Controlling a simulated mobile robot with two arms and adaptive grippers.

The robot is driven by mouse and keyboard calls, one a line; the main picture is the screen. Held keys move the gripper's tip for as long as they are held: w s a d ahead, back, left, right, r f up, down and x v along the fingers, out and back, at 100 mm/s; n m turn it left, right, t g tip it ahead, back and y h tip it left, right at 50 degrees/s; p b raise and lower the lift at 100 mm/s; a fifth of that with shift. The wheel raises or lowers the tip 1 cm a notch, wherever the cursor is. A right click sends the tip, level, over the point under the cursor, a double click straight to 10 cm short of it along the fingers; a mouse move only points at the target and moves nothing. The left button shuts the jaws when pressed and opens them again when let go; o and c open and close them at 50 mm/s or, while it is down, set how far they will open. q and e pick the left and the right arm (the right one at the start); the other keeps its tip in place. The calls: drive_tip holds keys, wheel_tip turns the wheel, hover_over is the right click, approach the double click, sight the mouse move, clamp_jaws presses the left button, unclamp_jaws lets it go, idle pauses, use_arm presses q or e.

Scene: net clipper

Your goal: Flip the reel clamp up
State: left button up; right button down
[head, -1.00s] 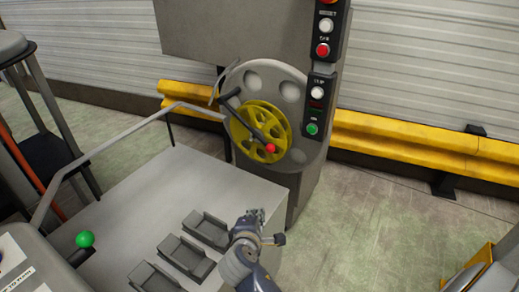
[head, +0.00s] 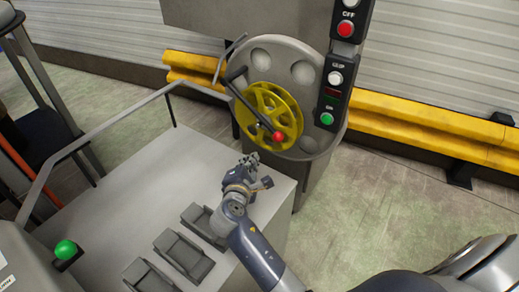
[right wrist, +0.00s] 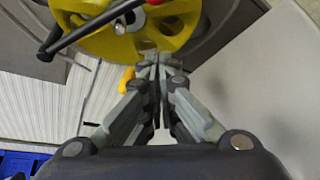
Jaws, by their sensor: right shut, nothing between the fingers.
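The reel clamp is a dark bar (head: 256,110) with a red knob (head: 278,136), lying across the front of the yellow reel (head: 286,110). In the head view the bar slants from upper left down to the knob at lower right. My right gripper (head: 250,160) is shut and empty, below and left of the knob, apart from it. In the right wrist view, the shut fingertips (right wrist: 159,58) point toward the lower part of the yellow reel (right wrist: 185,25), with the dark bar (right wrist: 95,28) at upper left. The knob is cut off at the top there. My left gripper is not in view.
The reel sits on a round grey housing (head: 304,72) beside a button panel (head: 334,85). A grey machine table (head: 160,200) with several dark trays (head: 183,255) lies below. A grey rail (head: 105,140) runs along its left side.

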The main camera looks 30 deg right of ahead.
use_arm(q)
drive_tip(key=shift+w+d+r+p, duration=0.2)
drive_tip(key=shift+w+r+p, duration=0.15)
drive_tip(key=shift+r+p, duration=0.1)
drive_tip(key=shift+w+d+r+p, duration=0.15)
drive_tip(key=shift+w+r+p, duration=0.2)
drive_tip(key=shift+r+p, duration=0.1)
use_arm(e)
drive_tip(key=w+d, duration=0.5)
drive_tip(key=d, duration=0.2)
drive_tip(key=shift+d+f, duration=0.2)
drive_tip(key=shift+d, duration=0.1)
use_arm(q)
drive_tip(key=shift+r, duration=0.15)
use_arm(e)
drive_tip(key=shift+r, duration=0.1)
